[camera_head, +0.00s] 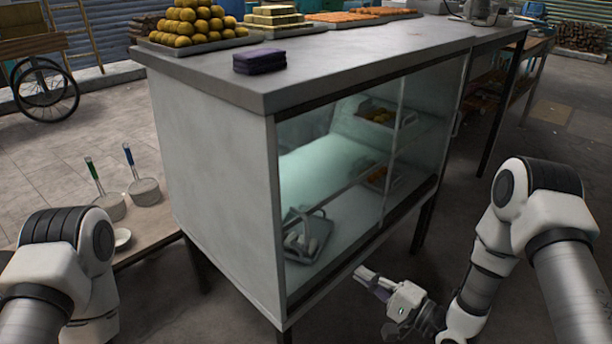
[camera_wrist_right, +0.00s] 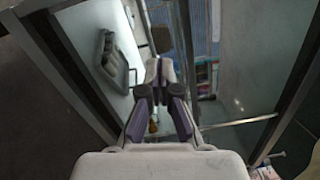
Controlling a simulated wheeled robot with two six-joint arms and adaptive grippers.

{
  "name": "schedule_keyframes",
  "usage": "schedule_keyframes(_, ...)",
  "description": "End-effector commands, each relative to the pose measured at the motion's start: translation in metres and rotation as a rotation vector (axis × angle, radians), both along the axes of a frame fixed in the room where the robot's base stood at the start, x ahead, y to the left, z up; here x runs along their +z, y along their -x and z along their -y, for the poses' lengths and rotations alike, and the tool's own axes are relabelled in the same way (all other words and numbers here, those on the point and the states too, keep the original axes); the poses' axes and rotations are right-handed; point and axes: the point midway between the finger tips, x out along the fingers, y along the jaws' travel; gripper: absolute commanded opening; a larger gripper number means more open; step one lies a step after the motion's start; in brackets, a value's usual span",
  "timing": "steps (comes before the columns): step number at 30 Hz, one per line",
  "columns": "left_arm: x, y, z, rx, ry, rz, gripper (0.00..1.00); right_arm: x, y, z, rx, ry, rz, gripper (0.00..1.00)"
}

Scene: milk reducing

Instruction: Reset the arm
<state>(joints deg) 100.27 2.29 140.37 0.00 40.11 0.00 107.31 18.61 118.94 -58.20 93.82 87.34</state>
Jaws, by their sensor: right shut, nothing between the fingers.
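My right arm (camera_head: 490,255) reaches down beside the glass front of the display cabinet (camera_head: 215,165). Its gripper (camera_head: 370,280) is low, just right of the cabinet's lower front edge. In the right wrist view the gripper's dark and purple fingers (camera_wrist_right: 158,98) point toward the cabinet interior; they are shut with nothing held. My left arm (camera_head: 65,260) shows at the lower left, but its gripper is out of view.
A grey tray with pale items (camera_head: 308,240) sits inside the cabinet; it shows in the wrist view (camera_wrist_right: 116,70). Purple cloths (camera_head: 259,61) and piled yellow balls (camera_head: 195,24) are on top.

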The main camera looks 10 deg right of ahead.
Motion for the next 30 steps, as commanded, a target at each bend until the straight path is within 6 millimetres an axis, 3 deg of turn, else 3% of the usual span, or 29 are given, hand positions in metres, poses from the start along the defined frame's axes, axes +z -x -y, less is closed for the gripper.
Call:
schedule_keyframes(2,0.000,0.000,0.000,0.000,0.000,0.000,0.35,-0.019,0.017,-0.022,0.036,0.014,-0.064,0.00)
schedule_keyframes(5,0.000,0.000,0.000,0.000,0.000,0.000,0.35,-0.079,0.050,-0.034,-0.011,0.219,-0.247,0.00)
schedule_keyframes(6,0.000,0.000,0.000,0.000,0.000,0.000,0.35,-0.107,0.069,-0.031,-0.018,0.376,-0.311,0.00)
schedule_keyframes(9,0.000,0.000,0.000,0.000,0.000,0.000,0.35,-0.163,0.127,-0.011,0.047,0.778,-0.448,0.00)
schedule_keyframes(13,0.000,0.000,0.000,0.000,0.000,0.000,0.35,-0.195,0.200,0.022,0.246,1.174,-0.580,0.00)
schedule_keyframes(18,0.000,0.000,0.000,0.000,0.000,0.000,0.35,-0.201,0.267,0.054,0.572,1.458,-0.664,0.00)
schedule_keyframes(21,0.000,0.000,0.000,0.000,0.000,0.000,0.35,-0.202,0.285,0.058,0.780,1.543,-0.599,0.00)
schedule_keyframes(24,0.046,0.000,0.000,0.000,0.000,0.000,0.35,-0.155,0.283,0.058,0.788,1.549,-0.582,0.00)
schedule_keyframes(30,0.112,0.000,0.000,0.000,0.000,0.000,0.35,-0.090,0.283,0.058,0.785,1.548,-0.581,0.00)
